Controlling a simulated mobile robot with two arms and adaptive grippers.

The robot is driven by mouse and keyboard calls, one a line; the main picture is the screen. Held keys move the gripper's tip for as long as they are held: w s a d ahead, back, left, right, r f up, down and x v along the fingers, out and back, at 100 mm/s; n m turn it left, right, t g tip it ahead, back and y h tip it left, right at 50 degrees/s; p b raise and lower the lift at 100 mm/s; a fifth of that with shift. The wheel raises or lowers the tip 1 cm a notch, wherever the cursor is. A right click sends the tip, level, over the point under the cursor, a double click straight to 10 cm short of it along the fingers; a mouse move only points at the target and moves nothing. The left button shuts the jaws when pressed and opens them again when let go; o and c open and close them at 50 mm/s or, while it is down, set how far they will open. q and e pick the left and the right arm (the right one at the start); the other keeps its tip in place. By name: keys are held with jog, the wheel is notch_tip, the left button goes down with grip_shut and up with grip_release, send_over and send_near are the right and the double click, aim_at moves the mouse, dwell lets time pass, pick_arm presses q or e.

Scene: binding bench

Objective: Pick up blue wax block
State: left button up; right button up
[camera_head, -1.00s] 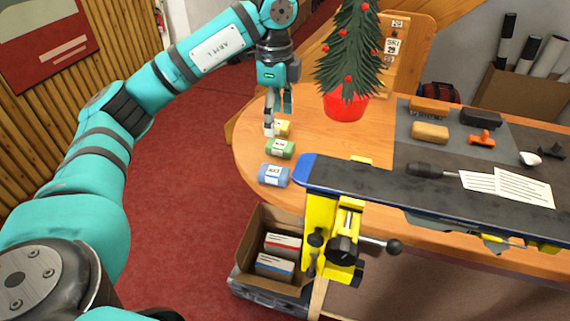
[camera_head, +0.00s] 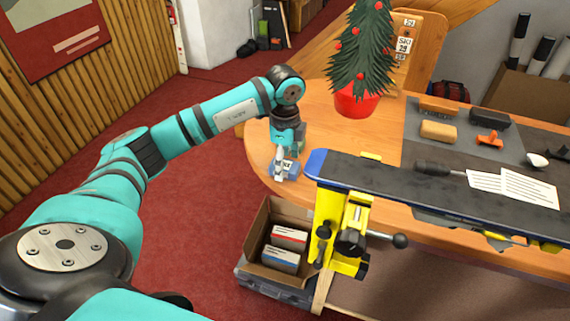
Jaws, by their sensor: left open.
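The blue wax block (camera_head: 286,170) lies on the wooden table near its rounded left edge, just left of the ski's blue tip. My left gripper (camera_head: 281,172) points down over the block, with its fingers at the block. It is open, and I cannot tell whether a finger touches the block. The green and yellow blocks behind are hidden by my left arm and gripper. My right gripper is not in view.
A ski (camera_head: 430,188) lies clamped in a yellow vise (camera_head: 345,230) right of the block. A potted tree (camera_head: 357,98) stands behind. An open cardboard box (camera_head: 262,255) with packages sits below the table edge. Tools lie on a grey mat (camera_head: 468,158).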

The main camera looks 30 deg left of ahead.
aim_at(285, 164)
pick_arm(q)
jog(key=shift+s+f, duration=0.1)
jog(key=shift+f, duration=0.6)
jog(key=c, duration=1.3)
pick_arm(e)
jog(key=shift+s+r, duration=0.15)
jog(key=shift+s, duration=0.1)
pick_arm(q)
jog(key=shift+r, duration=0.1)
jog(key=shift+r, duration=0.3)
notch_tip(285, 164, up, 9)
jog(key=shift+r+b, duration=0.15)
jog(key=shift+b, duration=0.9)
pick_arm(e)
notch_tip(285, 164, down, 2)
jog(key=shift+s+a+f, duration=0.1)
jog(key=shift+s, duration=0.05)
pick_arm(q)
jog(key=o, duration=0.5)
jog(key=c, duration=0.3)
